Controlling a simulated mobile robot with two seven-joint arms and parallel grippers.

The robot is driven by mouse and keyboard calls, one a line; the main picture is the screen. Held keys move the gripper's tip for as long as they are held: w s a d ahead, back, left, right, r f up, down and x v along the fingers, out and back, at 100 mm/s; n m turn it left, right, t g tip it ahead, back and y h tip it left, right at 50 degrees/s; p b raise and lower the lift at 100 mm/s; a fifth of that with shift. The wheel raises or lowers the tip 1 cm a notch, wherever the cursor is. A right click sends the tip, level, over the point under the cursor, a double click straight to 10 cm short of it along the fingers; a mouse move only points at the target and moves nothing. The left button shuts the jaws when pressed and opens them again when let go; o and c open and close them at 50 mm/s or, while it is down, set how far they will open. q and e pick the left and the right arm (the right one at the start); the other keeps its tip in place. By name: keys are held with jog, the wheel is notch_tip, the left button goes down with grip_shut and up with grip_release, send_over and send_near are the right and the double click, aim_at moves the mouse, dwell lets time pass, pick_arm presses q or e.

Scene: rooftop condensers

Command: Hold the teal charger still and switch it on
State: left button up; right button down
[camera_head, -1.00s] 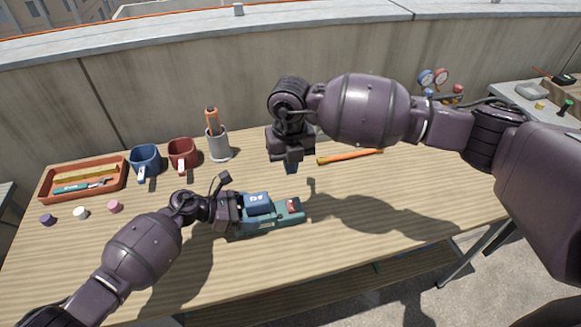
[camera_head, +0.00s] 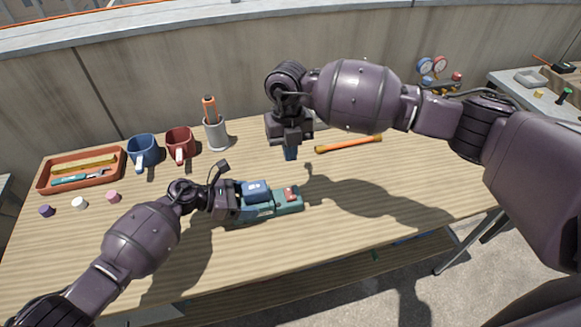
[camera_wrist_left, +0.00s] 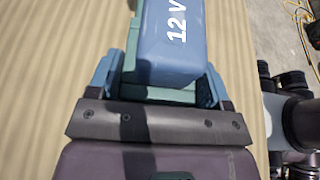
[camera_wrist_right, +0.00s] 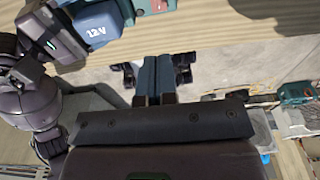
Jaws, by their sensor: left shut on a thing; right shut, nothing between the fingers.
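The teal charger (camera_head: 286,207) lies on the wooden table, with a blue 12 V battery (camera_head: 256,190) on it and a red switch (camera_head: 291,193) near its right end. My left gripper (camera_head: 238,203) is shut on the charger's left end; in the left wrist view its blue fingers flank the teal body (camera_wrist_left: 160,95) below the battery. My right gripper (camera_head: 290,154) is shut and empty, pointing down in the air above the table, apart from the charger. In the right wrist view, the red switch (camera_wrist_right: 158,5) shows at the top edge. I cannot tell the switch's position.
An orange tray (camera_head: 45,185) of tools, a blue mug (camera_head: 143,151), a red mug (camera_head: 180,143) and a grey cup (camera_head: 216,133) stand at the back left. An orange-handled tool (camera_head: 348,144) lies behind right. The table right of the charger is clear.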

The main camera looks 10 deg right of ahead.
aim_at(292, 198)
jog(key=f, duration=0.4)
jog(key=s+f, duration=0.1)
jog(key=f, duration=0.8)
jog(key=shift+s, duration=0.35)
jog(key=shift+f, duration=0.1)
